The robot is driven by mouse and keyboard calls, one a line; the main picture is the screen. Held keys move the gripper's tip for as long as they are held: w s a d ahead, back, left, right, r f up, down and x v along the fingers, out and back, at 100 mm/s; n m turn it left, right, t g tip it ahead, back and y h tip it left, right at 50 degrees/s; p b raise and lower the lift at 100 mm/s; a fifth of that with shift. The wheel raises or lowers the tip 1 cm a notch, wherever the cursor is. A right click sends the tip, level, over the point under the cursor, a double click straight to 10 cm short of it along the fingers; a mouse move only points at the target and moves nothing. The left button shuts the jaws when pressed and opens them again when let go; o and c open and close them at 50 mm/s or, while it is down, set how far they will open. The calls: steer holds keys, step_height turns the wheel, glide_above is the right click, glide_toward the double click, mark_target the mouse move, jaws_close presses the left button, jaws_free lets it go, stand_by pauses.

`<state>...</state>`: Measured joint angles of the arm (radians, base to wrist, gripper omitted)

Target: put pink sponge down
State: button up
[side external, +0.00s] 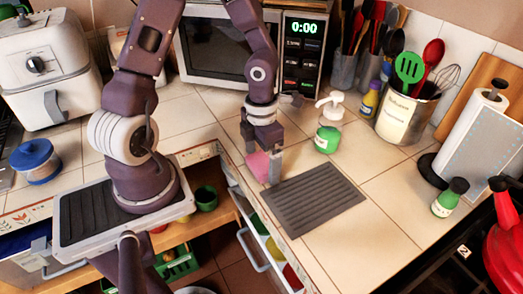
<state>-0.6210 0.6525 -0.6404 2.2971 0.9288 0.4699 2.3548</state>
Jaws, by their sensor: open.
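The pink sponge (258,167) rests on the tiled counter near its front edge, just left of the dark ribbed mat (312,197). My gripper (262,160) points down right at the sponge, with its fingers low beside it. The jaws are open. The gripper covers part of the sponge, so I cannot tell whether a finger still touches it. The mat is bare.
A green soap pump bottle (327,125) stands behind the mat. A microwave (235,45), a utensil pot (400,112) and a paper towel roll (482,125) line the back and right. An open drawer (262,225) lies below the counter edge. Bare tiles lie right of the mat.

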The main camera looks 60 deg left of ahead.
mark_target(261, 162)
step_height(261, 162, up, 12)
steer(key=s+d+r+m+t, duration=0.2)
steer(key=s+r+m, duration=0.3)
steer(key=m, duration=1.3)
steer(key=s+d+r+m+t, duration=0.3)
steer(key=s+r+m, duration=0.3)
steer(key=m, duration=1.2)
steer(key=shift+s+d+t, duration=0.2)
steer(key=shift+d+t, duration=0.1)
steer(key=shift+d, duration=0.05)
steer(key=shift+r, duration=0.1)
steer(key=c, duration=0.5)
